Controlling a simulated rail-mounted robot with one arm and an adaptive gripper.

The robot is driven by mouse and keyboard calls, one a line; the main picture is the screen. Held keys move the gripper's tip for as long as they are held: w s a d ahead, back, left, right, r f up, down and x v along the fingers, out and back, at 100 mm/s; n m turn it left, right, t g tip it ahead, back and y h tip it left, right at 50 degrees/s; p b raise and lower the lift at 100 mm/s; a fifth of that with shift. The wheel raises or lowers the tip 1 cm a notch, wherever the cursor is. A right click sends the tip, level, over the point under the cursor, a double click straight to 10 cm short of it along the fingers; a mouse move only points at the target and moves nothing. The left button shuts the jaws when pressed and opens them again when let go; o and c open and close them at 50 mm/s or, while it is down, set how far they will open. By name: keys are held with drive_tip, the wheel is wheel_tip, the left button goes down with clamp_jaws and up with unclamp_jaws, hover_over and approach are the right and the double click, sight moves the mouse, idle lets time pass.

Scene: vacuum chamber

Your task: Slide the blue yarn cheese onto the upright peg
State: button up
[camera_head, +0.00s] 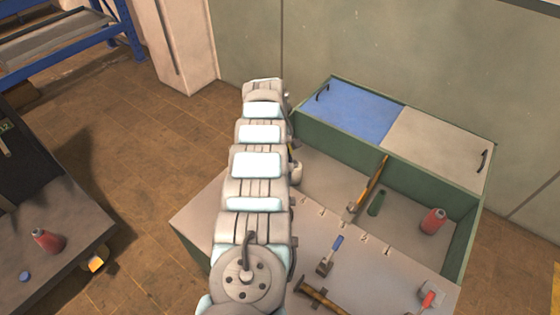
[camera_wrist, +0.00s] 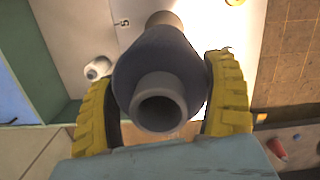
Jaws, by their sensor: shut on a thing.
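In the wrist view the blue yarn cheese (camera_wrist: 162,60) is a dark navy, rounded package on a grey hollow tube, its open end facing the camera. My gripper (camera_wrist: 163,92), with yellow ridged fingers on both sides, is shut on it. A tan, round part (camera_wrist: 165,18) shows beyond the yarn; I cannot tell whether it is the tube's other end or the peg. In the head view my arm hides the yarn cheese and most of the gripper. No upright peg can be made out for certain.
A green-walled bench box (camera_head: 390,180) has a blue panel (camera_head: 350,108) and a pale lid (camera_head: 440,145). Red bottle (camera_head: 433,221), green cylinder (camera_head: 376,203) and hammer-like tools (camera_head: 325,265) lie around it. A pale cylinder (camera_wrist: 97,68) is left of the yarn. Another red bottle (camera_head: 47,240) is on the left table.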

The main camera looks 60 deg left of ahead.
drive_tip(key=shift+f+b, duration=1.85)
drive_tip(key=shift+f, duration=0.15)
drive_tip(key=shift+f+b, duration=2.4)
drive_tip(key=shift+b, duration=0.1)
drive_tip(key=shift+f, duration=0.2)
drive_tip(key=shift+f+b, duration=2.35)
drive_tip(key=shift+b, duration=0.2)
drive_tip(key=shift+f, duration=0.1)
